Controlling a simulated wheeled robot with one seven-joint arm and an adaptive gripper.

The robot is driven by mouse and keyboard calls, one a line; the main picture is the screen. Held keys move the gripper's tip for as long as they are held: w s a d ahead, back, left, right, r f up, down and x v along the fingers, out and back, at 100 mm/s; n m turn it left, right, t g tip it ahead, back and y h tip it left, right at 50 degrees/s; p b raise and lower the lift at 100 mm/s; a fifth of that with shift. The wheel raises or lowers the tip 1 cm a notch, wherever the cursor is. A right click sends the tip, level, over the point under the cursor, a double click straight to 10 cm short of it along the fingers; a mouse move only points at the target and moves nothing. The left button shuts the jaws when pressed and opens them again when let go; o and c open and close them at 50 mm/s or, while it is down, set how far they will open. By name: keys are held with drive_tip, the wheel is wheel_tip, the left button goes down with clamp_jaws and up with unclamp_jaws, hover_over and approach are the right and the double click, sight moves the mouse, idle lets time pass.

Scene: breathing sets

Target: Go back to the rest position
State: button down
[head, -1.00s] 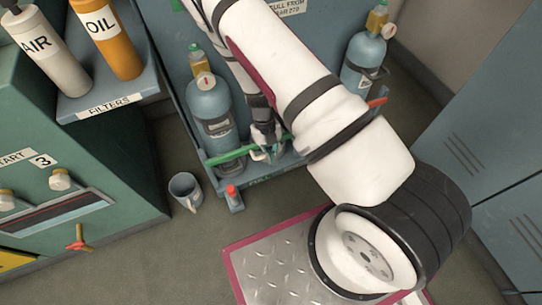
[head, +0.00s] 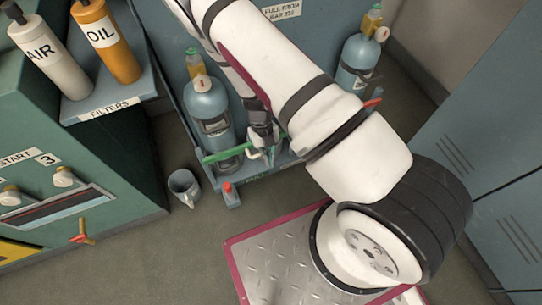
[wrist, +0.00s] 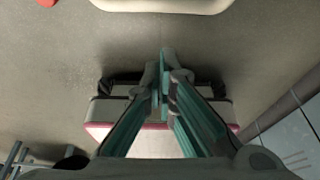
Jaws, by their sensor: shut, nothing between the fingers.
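My gripper (head: 268,153) shows in the head view beyond my white arm, in front of the blue cylinder rack and to the right of the left bottle. In the wrist view my gripper (wrist: 162,62) has its two green-sided fingers together at the tips, with nothing between them. It points over the grey floor. My arm crosses the head view from the lower right to the top and hides part of the rack.
A blue bottle (head: 208,108) stands at the rack's left, behind a green bar (head: 225,154). Another bottle (head: 358,60) stands at its right. A grey mug (head: 184,187) is on the floor. A green cabinet (head: 85,150) is at left, blue lockers (head: 490,130) at right.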

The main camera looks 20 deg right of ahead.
drive_tip(key=p+v, duration=0.2)
drive_tip(key=v, duration=0.5)
drive_tip(key=shift+s+r, duration=0.15)
drive_tip(key=shift+s, duration=0.05)
